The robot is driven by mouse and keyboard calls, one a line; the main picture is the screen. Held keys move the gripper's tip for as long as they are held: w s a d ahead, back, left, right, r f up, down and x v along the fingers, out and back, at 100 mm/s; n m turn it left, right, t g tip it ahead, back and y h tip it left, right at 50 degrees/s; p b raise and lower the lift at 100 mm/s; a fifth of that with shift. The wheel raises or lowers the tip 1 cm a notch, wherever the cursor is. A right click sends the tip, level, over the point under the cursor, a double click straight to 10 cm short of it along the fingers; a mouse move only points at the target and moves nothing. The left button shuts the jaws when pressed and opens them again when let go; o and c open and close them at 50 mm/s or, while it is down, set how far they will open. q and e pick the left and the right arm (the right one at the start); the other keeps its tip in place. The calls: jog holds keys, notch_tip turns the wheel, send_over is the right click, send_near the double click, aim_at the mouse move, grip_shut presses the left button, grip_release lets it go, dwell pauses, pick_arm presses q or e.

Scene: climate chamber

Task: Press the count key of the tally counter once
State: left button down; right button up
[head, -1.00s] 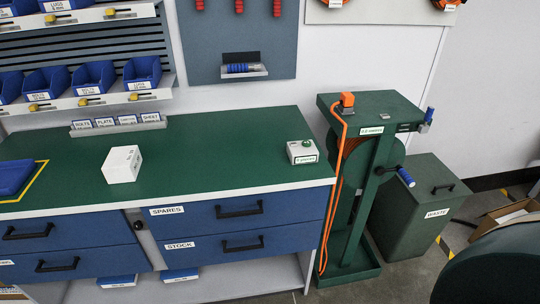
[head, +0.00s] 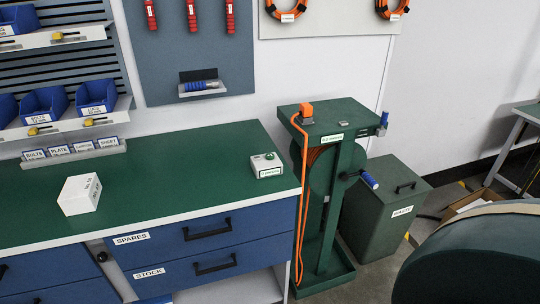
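A small white box with a round green key on top (head: 266,165) stands on the right end of the green workbench top (head: 180,165), near its right edge. It looks like the tally counter, but its front label is too small to read surely. A plain white carton (head: 79,194) stands further left on the bench, with faint print on one side. Neither of my grippers is in view, and nothing touches the box with the green key.
A green reel stand (head: 325,135) with an orange cable and blue-handled crank stands right of the bench. A green waste bin (head: 385,205) is beside it. A large dark green rounded object (head: 475,265) fills the lower right. The bench between carton and keyed box is clear.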

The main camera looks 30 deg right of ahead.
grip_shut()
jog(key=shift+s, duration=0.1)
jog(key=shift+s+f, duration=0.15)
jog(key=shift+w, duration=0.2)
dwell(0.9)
